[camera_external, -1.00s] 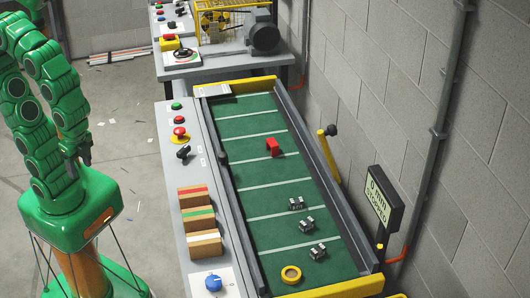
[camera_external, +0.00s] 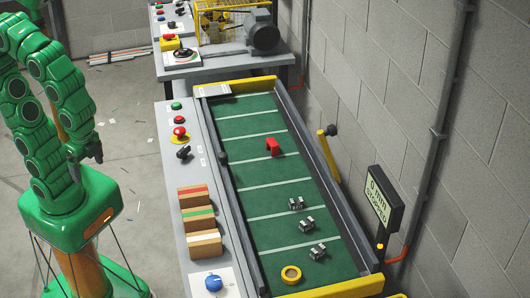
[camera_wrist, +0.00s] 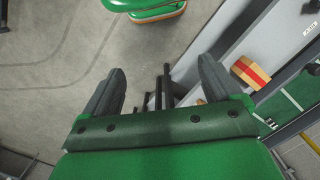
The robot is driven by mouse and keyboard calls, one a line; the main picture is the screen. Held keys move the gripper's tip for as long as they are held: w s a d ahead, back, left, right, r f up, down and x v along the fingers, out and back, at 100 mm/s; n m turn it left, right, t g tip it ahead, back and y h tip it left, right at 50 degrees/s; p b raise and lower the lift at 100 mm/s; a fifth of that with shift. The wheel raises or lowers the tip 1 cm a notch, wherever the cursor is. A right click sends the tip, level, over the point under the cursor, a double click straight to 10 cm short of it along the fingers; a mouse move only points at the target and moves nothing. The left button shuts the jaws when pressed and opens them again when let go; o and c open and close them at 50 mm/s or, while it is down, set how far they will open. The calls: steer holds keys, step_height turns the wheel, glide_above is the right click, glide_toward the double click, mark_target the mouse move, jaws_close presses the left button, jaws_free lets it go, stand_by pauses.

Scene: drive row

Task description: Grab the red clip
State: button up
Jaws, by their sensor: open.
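The red clip (camera_external: 273,146) lies on the green belt (camera_external: 262,231) in the external view, a little above the belt's middle. It looks like a small bent red block. My gripper (camera_external: 90,158) hangs over the floor to the left of the grey panel, well apart from the clip. In the wrist view my gripper (camera_wrist: 160,85) shows two dark fingers spread wide with nothing between them. The clip does not show in the wrist view.
Several small metal parts (camera_external: 306,225) and a yellow ring (camera_external: 291,274) lie lower on the belt. The grey side panel (camera_external: 170,232) carries buttons, a blue knob (camera_external: 213,283) and striped blocks (camera_external: 197,214). A yellow lever (camera_external: 329,157) and a sign (camera_external: 384,199) stand at the right.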

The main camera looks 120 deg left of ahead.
steer(key=w+a+f+m+t+y, duration=0.1)
steer(key=w+a+m+t+y, duration=0.15)
steer(key=w+a, duration=1.1)
steer(key=m+t+y, duration=0.7)
steer(key=m+y, duration=0.1)
steer(key=m, duration=1.5)
glide_above(272, 142)
steer(key=s+d, duration=0.2)
steer(key=d, duration=0.1)
step_height(272, 142, down, 15)
steer(key=shift+a+f, duration=0.15)
steer(key=shift+f, duration=1.55)
steer(key=shift+a+f, duration=0.1)
steer(key=shift+f, duration=1.6)
steer(key=shift+x, duration=1.45)
